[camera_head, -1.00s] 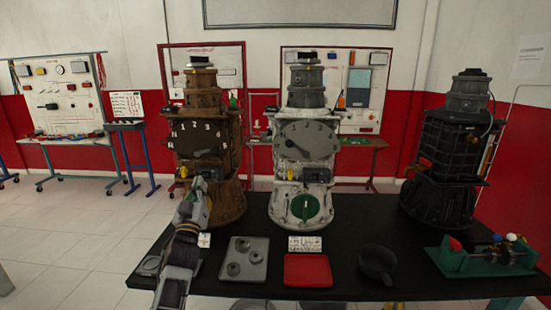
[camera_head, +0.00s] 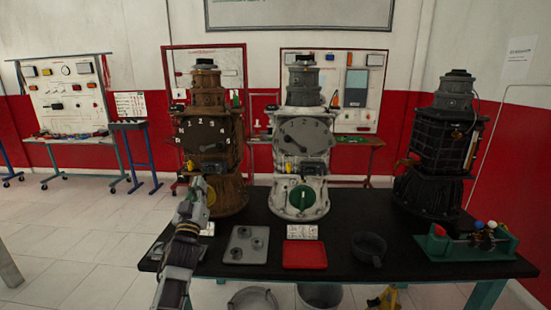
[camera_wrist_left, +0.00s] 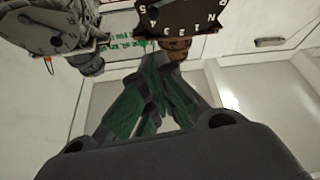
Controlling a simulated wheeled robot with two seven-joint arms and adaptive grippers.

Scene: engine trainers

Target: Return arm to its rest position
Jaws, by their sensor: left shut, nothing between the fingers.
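My left arm comes up from the bottom of the head view, in front of the brown engine trainer (camera_head: 208,140). My left gripper (camera_head: 199,186) is at the lower part of that trainer in the picture; whether it touches cannot be told. In the left wrist view its green-padded fingers (camera_wrist_left: 152,98) are together with nothing between them. The brown trainer's numbered dial (camera_wrist_left: 185,18) shows upside down beyond the fingers. My right gripper is not in view.
The white trainer (camera_head: 302,145) and black trainer (camera_head: 440,140) stand on the black table (camera_head: 340,215). A grey tray (camera_head: 245,245), red tray (camera_head: 305,255), dark pan (camera_head: 369,247) and green fixture (camera_head: 465,246) lie along its front.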

